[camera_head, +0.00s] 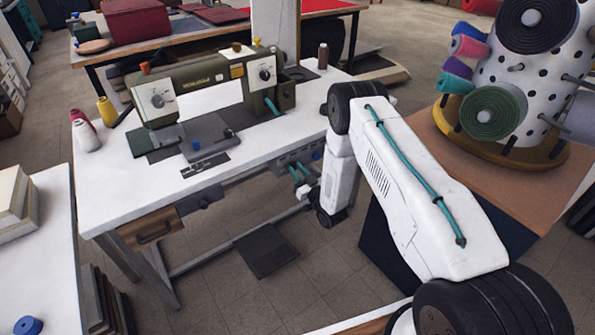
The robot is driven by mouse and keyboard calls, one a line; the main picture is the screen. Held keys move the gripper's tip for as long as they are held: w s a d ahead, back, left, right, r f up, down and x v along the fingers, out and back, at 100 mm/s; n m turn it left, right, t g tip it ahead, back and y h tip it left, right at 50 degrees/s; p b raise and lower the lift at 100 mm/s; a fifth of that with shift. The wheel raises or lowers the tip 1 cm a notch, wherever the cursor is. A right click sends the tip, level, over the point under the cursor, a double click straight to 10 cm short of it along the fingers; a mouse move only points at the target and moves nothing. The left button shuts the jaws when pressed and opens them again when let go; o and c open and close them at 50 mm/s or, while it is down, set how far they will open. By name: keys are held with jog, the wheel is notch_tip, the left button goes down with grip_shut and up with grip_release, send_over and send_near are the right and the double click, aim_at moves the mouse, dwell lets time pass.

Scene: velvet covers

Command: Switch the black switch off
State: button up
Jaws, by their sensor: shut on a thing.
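A grey control box (284,163) is mounted under the right front edge of the white sewing table. My gripper (300,174) is small in the view, at the front of this box, with its teal fingers pointing up and left at it. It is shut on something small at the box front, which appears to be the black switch. The switch itself is hidden by the fingers and too small to make out, so its position cannot be told. My white arm comes in from the lower right and bends down beside the table.
An olive sewing machine (210,85) stands on the white table (110,190), with thread spools at its left. A wooden drawer (152,228) hangs below. A white perforated spool stand (520,75) is at the right. A dark pedal (265,250) lies under the table.

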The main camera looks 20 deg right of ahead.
jog(key=o, duration=1)
jog(key=v, duration=0.7)
jog(key=shift+s+d, duration=0.15)
jog(key=shift+s, duration=0.2)
